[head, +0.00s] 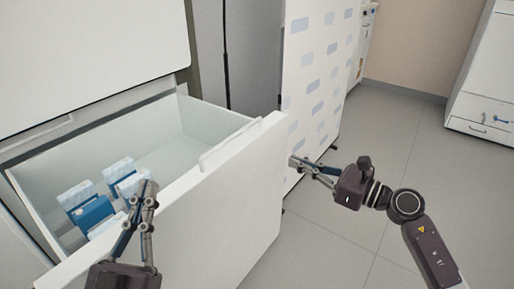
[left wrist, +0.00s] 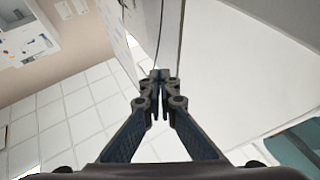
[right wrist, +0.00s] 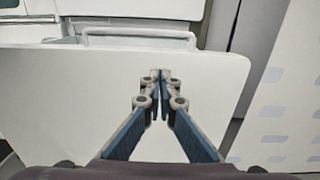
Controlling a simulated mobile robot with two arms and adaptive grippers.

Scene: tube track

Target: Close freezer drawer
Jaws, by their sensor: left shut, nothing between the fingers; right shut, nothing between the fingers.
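The freezer drawer (head: 222,208) is pulled open, with its white front panel facing right and its open box behind it to the left. Several blue and white boxes (head: 92,207) stand inside. My left gripper (head: 147,190) is shut and empty, in front of the boxes in the head view; I cannot tell whether it touches the drawer. My right gripper (head: 293,162) is shut and empty, to the right of the drawer front. In the right wrist view its fingertips (right wrist: 160,76) point at the panel (right wrist: 75,95), below the handle bar (right wrist: 138,36). Contact is unclear.
A white freezer door or panel (head: 85,45) is above the drawer. A white partition with blue rectangles (head: 318,75) stands behind my right gripper. The tiled floor (head: 390,130) to the right is clear up to a white cabinet (head: 485,90).

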